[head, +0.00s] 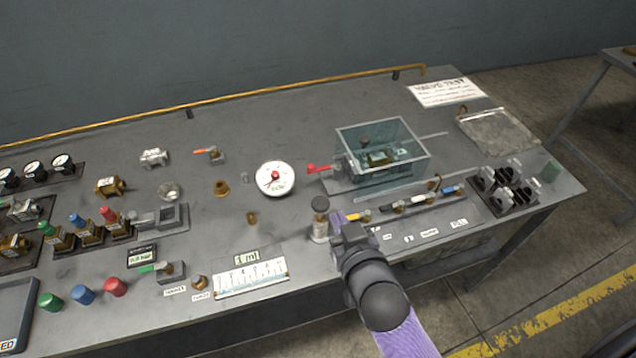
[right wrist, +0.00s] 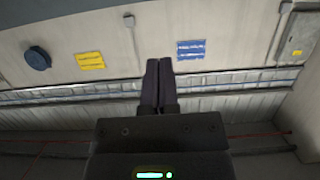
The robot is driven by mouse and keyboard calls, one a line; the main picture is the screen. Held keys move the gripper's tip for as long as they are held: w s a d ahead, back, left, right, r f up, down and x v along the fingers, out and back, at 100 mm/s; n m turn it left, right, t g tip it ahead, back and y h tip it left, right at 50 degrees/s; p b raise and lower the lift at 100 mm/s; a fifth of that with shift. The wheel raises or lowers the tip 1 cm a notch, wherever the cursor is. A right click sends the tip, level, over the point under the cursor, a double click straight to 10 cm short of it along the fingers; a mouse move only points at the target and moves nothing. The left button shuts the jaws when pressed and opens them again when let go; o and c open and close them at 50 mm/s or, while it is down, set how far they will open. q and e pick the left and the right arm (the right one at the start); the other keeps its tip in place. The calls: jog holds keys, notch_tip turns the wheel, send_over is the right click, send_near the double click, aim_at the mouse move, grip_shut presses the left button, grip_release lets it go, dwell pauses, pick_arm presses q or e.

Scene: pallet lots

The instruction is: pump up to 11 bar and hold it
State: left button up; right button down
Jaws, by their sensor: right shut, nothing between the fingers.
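A round white gauge (head: 275,178) with a red centre lies on the grey bench; its reading is too small to tell. A small upright pump-like cylinder (head: 320,232) with a black knob (head: 320,204) stands in front of it to the right. My right gripper (head: 338,222) is just right of this cylinder, low over the bench's front; I cannot tell whether it touches. In the right wrist view its two dark fingers (right wrist: 159,65) are together with nothing between them. A red-handled valve (head: 318,168) sits left of a clear box (head: 381,155). My left gripper is out of view.
Coloured caps (head: 84,294) and brass fittings crowd the left. A yellow pipe (head: 215,100) runs along the back.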

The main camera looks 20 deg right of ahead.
jog(key=shift+s+a+f, duration=0.1)
jog(key=shift+f, duration=0.05)
jog(key=b, duration=0.3)
send_over(322, 209)
jog(key=f, duration=0.3)
jog(key=shift+w, duration=0.2)
notch_tip(322, 209, down, 3)
jog(key=shift+s+r+b, duration=0.15)
jog(key=shift+b, duration=0.3)
jog(key=shift+f, duration=0.45)
